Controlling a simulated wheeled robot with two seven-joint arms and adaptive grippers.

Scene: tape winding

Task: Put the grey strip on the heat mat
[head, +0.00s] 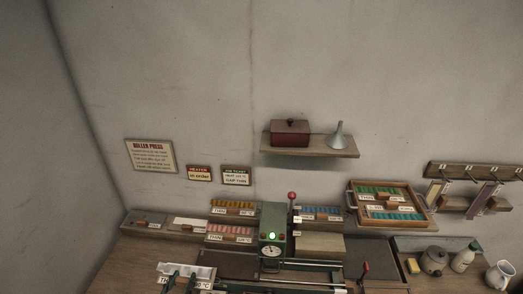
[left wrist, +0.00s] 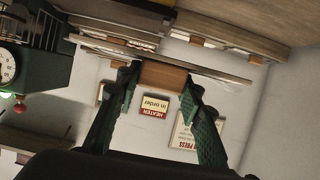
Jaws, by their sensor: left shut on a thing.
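The grey strip (head: 202,271) is a pale toothed piece with a white label at the lower left of the head view. My left gripper (head: 180,277) has green fingers and holds it. In the left wrist view the gripper (left wrist: 160,82) is shut on the strip's wooden handle (left wrist: 163,75), with a long thin edge behind it. Its label is partly covered by the fingers. A dark flat mat (head: 230,262) lies just right of the strip, and another dark panel (head: 363,255) lies farther right. I cannot tell which is the heat mat. My right gripper is out of view.
A green press with a dial (head: 271,251) and a lit green lamp stands mid-bench. Coloured strips (head: 232,206) sit in bins along the back. A wooden tray (head: 428,221) holds more strips.

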